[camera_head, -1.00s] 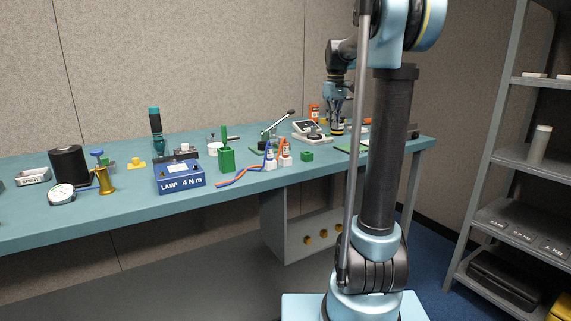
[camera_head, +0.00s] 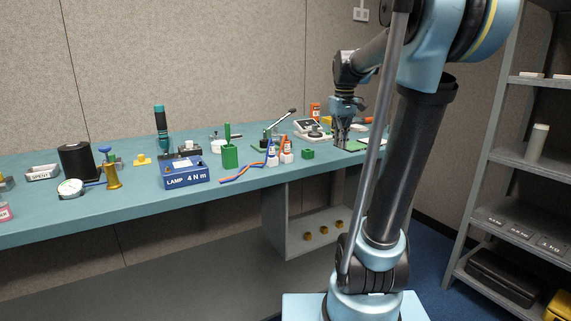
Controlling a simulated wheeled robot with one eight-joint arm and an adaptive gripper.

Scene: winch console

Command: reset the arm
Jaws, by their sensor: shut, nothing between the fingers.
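My arm rises from its base at the right, in front of the bench. My gripper (camera_head: 340,140) hangs pointing down over the right part of the teal bench (camera_head: 110,218). It is shut with nothing held. It is just right of a small scale-like device (camera_head: 312,131) and above a green pad (camera_head: 355,146). The gap between the fingertips and the bench is hard to judge. My arm column hides the bench's right end.
On the bench stand a blue lamp box (camera_head: 186,172), a green holder (camera_head: 230,156), a black cylinder (camera_head: 76,160), a gauge (camera_head: 70,188) and a green block (camera_head: 307,153). A grey shelf rack (camera_head: 510,155) stands at the right. The bench's front strip is mostly clear.

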